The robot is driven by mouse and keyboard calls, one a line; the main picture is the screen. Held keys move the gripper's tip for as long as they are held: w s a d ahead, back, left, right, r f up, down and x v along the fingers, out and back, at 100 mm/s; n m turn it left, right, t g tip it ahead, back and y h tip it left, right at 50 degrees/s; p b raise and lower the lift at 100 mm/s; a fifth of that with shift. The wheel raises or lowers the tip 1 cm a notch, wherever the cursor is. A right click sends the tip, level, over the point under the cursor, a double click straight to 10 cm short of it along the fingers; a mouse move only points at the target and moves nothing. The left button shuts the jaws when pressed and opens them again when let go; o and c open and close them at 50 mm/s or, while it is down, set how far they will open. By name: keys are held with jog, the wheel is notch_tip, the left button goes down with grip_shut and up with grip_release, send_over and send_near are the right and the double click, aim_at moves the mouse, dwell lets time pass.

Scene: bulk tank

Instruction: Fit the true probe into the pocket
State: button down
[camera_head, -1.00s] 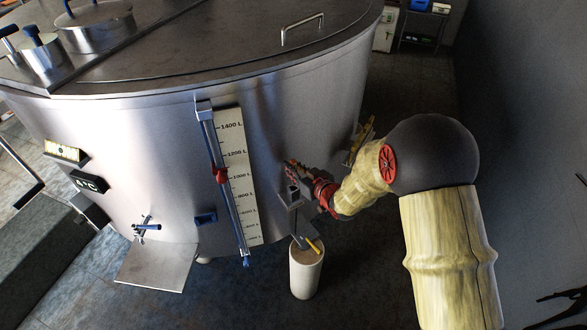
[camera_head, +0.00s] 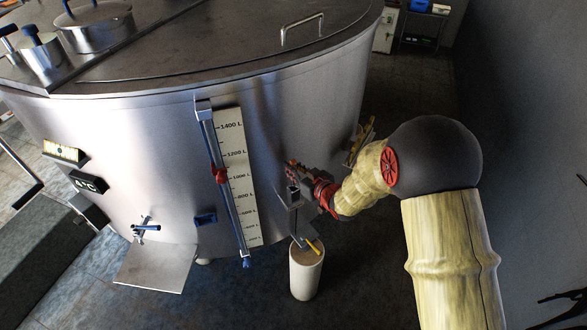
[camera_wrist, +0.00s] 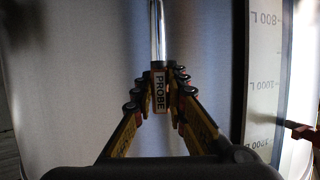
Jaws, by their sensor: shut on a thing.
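My gripper (camera_wrist: 161,95) is shut on a probe (camera_wrist: 160,92). The probe has a label reading PROBE and an orange end, and its shiny metal rod (camera_wrist: 157,35) points up in the wrist view. In the camera_head view my gripper (camera_head: 294,172) is close to the steel tank wall (camera_head: 300,110), right of the level scale. Whether the probe touches the tank cannot be told. I cannot make out the pocket for certain. A small dark blue fitting (camera_head: 205,219) sits on the wall left of the scale.
A white cylindrical holder (camera_head: 306,275) stands below my gripper, with a yellow-handled item (camera_head: 315,246) at its top. A grey bracket (camera_head: 292,217) is just above it. The level gauge (camera_head: 234,175) stands out left of my gripper. Open floor lies right of the tank.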

aim_at(295, 186)
jog(key=shift+f+b, duration=3.6)
jog(key=shift+f, duration=0.45)
jog(key=c, duration=1.7)
grip_release()
jog(key=shift+f, duration=0.1)
jog(key=shift+s+d+f, duration=0.1)
jog(key=shift+s, duration=0.1)
jog(key=v, duration=1.1)
jog(key=shift+s+d+r, duration=0.15)
jog(key=shift+d+r, duration=0.05)
jog(key=shift+r, duration=0.25)
